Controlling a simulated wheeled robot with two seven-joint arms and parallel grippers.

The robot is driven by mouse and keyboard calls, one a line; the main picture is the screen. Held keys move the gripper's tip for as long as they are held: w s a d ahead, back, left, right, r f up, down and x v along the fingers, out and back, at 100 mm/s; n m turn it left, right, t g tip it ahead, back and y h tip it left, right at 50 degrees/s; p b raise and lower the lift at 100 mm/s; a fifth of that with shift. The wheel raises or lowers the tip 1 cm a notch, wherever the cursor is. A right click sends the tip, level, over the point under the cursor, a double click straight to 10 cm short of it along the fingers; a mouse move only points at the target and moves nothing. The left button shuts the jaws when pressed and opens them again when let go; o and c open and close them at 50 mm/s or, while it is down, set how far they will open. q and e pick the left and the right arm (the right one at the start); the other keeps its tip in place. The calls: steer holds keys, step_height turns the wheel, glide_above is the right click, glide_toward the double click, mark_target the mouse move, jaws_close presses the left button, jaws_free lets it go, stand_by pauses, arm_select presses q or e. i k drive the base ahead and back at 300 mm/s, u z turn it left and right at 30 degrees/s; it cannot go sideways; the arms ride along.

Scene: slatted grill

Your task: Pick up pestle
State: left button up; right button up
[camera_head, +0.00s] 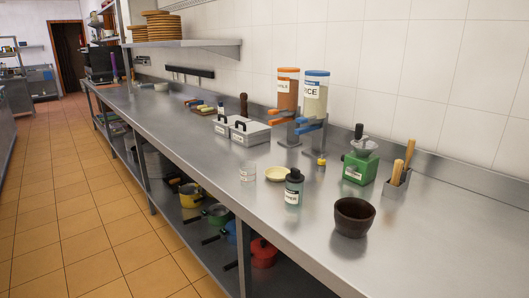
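A dark brown bowl (354,218), shaped like a mortar, stands upright near the front edge of the steel counter at the right. A grey holder (397,188) behind it has light wooden sticks (398,172) standing in it. I cannot tell whether one of these sticks is the pestle. No pestle is clearly seen in the bowl, whose inside shows only in part. Neither of my grippers is in view.
The long steel counter (450,250) is bare at the right front. Pots (263,252) sit on the shelf below.

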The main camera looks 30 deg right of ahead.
mark_target(398, 163)
steer(key=u, duration=0.9)
steer(key=i, duration=0.15)
steer(key=z, duration=2.5)
steer(key=i, duration=0.5)
steer(key=z, duration=1.65)
steer(key=k, duration=0.95)
